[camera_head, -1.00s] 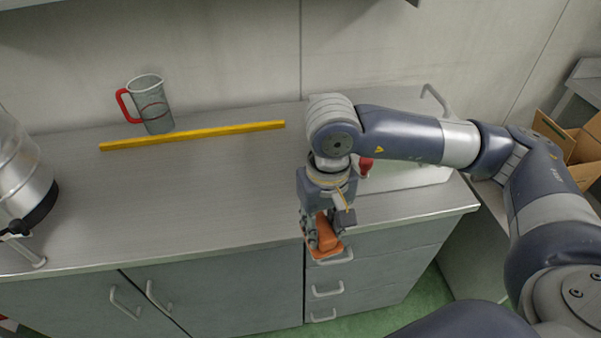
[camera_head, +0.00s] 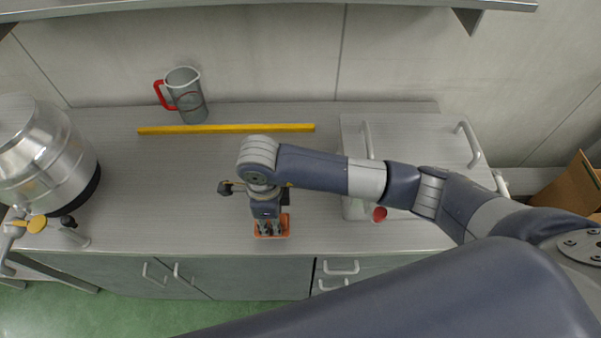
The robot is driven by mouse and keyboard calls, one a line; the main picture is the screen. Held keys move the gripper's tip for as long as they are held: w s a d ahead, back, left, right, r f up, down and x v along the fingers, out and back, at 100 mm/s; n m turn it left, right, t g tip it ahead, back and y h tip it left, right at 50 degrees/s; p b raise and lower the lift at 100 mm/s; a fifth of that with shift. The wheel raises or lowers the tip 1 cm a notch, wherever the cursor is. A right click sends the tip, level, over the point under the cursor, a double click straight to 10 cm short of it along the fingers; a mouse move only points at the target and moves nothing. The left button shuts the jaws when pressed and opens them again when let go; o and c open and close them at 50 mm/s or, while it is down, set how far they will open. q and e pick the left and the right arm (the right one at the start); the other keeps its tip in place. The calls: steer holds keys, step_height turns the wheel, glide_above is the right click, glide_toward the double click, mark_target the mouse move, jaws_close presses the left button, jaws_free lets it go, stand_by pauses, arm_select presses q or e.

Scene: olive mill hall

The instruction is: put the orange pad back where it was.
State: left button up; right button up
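The orange pad (camera_head: 287,226) is at the fingertips of my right gripper (camera_head: 271,229), over the front part of the grey worktop (camera_head: 180,215), left of the white tray. The gripper points down and its fingers cover the middle of the pad, so only the pad's edges show. The fingers appear closed on it. I cannot tell whether the pad touches the worktop. My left gripper is out of view.
A yellow bar (camera_head: 225,128) lies along the back, with a red-handled jug (camera_head: 188,97) behind it. A steel vessel (camera_head: 42,155) stands at left. The left middle worktop is clear.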

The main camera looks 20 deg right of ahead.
steer(key=w+d, duration=0.3)
steer(key=d, duration=0.1)
steer(key=shift+w+f+b, duration=0.3)
steer(key=shift+b, duration=0.1)
steer(key=w+d, duration=0.1)
steer(key=w, duration=0.1)
steer(key=w+d+b, duration=0.1)
steer(key=d, duration=0.1)
steer(key=w+d+f, duration=0.1)
steer(key=w+d, duration=0.1)
steer(key=shift+w+d, duration=0.25)
steer(key=shift+w, duration=0.05)
steer(key=shift+w+d+r+b, duration=0.1)
steer(key=shift+w+d+b, duration=0.25)
steer(key=shift+w+d, duration=0.2)
steer(key=shift+d, duration=0.05)
steer(key=f, duration=0.1)
steer(key=f+b, duration=0.2)
steer(key=shift+w+d+f, duration=0.2)
steer(key=shift+d+f, duration=0.05)
steer(key=shift+w+f, duration=0.1)
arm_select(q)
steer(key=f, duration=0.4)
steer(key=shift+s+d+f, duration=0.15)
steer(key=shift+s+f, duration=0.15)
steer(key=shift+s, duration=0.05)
